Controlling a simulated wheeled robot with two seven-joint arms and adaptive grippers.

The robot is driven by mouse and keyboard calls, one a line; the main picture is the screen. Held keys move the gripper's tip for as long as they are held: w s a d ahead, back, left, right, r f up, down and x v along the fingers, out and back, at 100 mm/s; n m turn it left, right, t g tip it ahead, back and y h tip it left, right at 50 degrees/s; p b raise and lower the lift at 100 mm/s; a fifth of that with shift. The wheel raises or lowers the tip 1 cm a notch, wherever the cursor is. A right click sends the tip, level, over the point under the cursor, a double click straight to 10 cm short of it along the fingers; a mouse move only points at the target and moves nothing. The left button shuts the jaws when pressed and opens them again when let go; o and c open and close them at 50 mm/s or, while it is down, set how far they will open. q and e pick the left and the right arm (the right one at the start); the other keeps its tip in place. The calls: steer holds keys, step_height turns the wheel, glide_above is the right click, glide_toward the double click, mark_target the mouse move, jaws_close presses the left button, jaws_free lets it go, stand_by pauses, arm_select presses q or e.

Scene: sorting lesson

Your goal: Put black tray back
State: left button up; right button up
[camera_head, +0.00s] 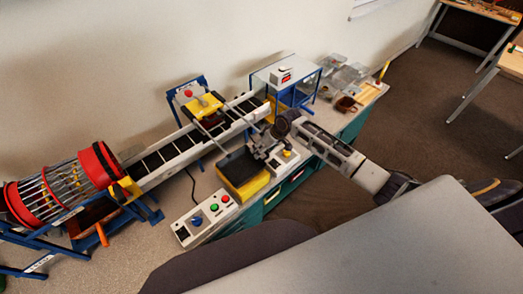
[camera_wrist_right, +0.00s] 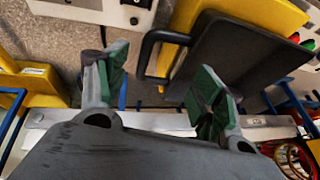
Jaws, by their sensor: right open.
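The black tray (camera_head: 238,167) sits on a yellow box (camera_head: 247,188) on the bench, seen in the head view. In the right wrist view the black tray (camera_wrist_right: 238,55) fills the upper right, with its dark loop handle (camera_wrist_right: 148,55) on the left side. My right gripper (camera_head: 261,148) is beside the tray, to its right in the head view. Its green-padded fingers are apart and empty in the wrist view (camera_wrist_right: 160,85). The handle shows in the gap between them; I cannot tell whether the fingers reach around it. My left gripper does not show.
An inclined black conveyor (camera_head: 180,148) runs behind the tray, with a red-ringed drum (camera_head: 55,190) at its lower left end. A button panel (camera_head: 205,216) stands in front. A blue-framed cabinet (camera_head: 287,77) and clear bins (camera_head: 342,75) stand at the back right.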

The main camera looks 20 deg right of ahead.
steer(key=v, duration=0.9)
steer(key=shift+r, duration=0.2)
stand_by(0.6)
